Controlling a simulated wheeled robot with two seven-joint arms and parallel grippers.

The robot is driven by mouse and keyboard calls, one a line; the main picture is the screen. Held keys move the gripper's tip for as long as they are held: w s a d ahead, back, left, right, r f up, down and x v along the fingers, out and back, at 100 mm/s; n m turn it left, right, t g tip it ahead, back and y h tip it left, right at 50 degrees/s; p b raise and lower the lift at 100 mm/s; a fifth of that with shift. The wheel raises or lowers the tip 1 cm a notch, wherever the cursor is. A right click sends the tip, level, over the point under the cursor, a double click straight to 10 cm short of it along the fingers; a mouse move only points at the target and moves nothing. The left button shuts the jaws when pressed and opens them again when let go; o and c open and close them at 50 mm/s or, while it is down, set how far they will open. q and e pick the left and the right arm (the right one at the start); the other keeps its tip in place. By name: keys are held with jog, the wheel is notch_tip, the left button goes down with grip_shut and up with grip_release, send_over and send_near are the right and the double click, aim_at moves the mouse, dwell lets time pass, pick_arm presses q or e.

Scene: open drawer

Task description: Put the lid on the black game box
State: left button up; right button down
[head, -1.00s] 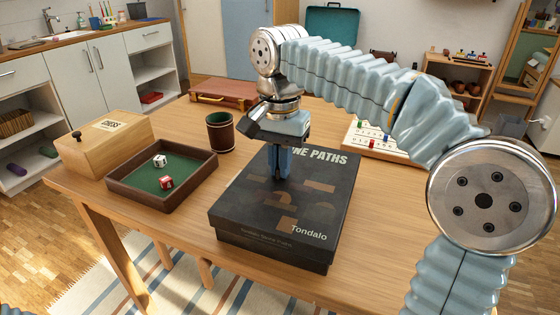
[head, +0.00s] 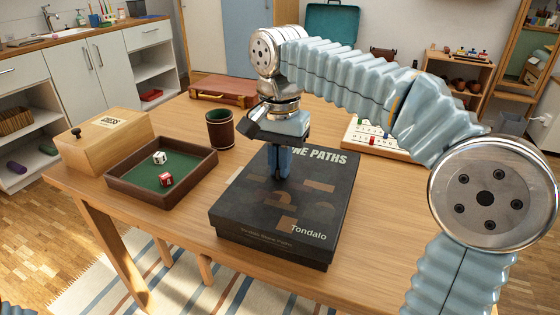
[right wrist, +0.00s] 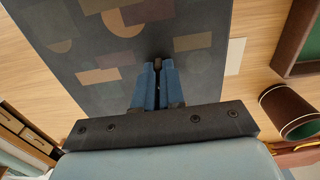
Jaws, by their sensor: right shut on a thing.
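The black lid (head: 310,205), printed with brown shapes and "Tondalo", lies on the black game box (head: 268,259) on the table. The lid looks level and about lined up with the box; only a low strip of the box shows under its front edge. My right gripper (head: 281,178) points straight down at the lid's upper left part. In the right wrist view its blue fingers (right wrist: 158,66) are close together on a small dark piece at the lid's surface (right wrist: 95,55). My left gripper is not in view.
Left of the box are a brown dice tray (head: 190,192) with two dice, a wooden chess box (head: 105,145) and a dice cup (head: 220,131). A white game board (head: 375,147) lies behind right. A pale card (right wrist: 235,56) lies by the box. Bare table is at the right.

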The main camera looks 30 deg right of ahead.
jog(key=c, duration=1.1)
grip_release()
jog(key=shift+c, duration=0.2)
notch_tip(320, 180, up, 14)
jog(key=p, duration=0.4)
jog(key=shift+f, duration=0.15)
